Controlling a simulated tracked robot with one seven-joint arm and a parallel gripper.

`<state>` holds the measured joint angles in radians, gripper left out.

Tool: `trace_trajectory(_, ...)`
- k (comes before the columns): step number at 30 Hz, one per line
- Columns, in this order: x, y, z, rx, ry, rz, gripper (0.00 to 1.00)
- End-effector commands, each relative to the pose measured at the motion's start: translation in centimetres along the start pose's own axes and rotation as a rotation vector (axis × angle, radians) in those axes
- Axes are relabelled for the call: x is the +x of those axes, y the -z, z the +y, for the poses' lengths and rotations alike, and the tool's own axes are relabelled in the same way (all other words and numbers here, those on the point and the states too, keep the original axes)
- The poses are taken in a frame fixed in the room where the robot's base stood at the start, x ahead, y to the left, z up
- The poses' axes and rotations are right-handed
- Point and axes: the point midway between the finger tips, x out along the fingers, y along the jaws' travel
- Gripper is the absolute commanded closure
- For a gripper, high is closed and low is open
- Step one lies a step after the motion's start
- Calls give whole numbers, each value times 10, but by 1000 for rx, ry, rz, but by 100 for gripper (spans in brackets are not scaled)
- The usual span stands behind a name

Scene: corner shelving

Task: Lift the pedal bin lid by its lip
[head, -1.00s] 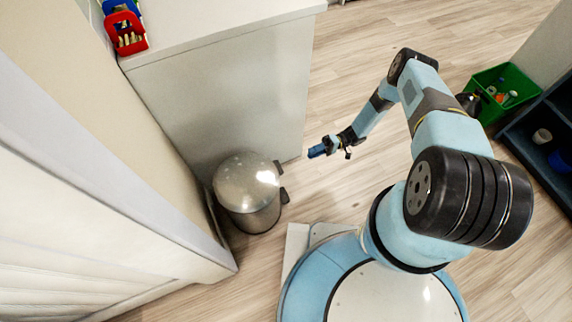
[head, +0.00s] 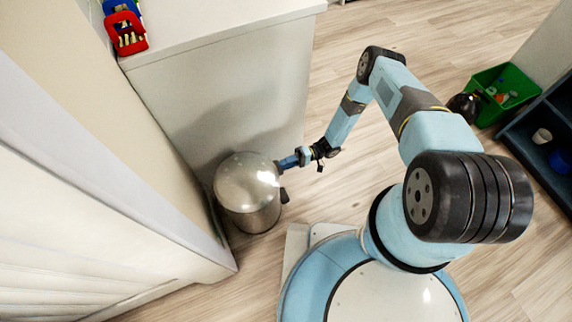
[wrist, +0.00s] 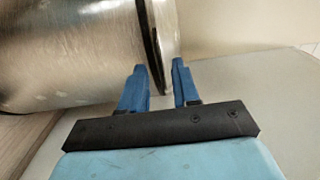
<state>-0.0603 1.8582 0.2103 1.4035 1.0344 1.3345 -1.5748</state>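The pedal bin (head: 250,212) is a metal cylinder with a shiny domed lid (head: 245,178). The lid looks shut. In the wrist view the bin body (wrist: 75,50) appears lying sideways, with the lid edge (wrist: 166,40) at its right and a dark strip, perhaps the lip, along the seam. My gripper (head: 283,165) is at the lid's right edge, where it covers the lip in the head view. In the wrist view its blue fingers (wrist: 158,66) are apart, one on the body side and one on the lid side. Whether they touch the bin cannot be told.
A dark pedal (head: 284,196) sticks out low at the bin's right. A white cabinet (head: 235,90) stands behind the bin, and a pale wall unit (head: 120,200) is at the left. A green crate (head: 508,75) and dark shelf (head: 535,130) stand far right.

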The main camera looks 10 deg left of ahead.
Motion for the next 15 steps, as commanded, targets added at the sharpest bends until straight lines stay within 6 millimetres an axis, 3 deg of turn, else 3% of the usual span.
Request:
trace_trajectory(11,7,0,0,0,-1,0,69)
trace_trajectory(15,6,0,0,0,-1,0,80)
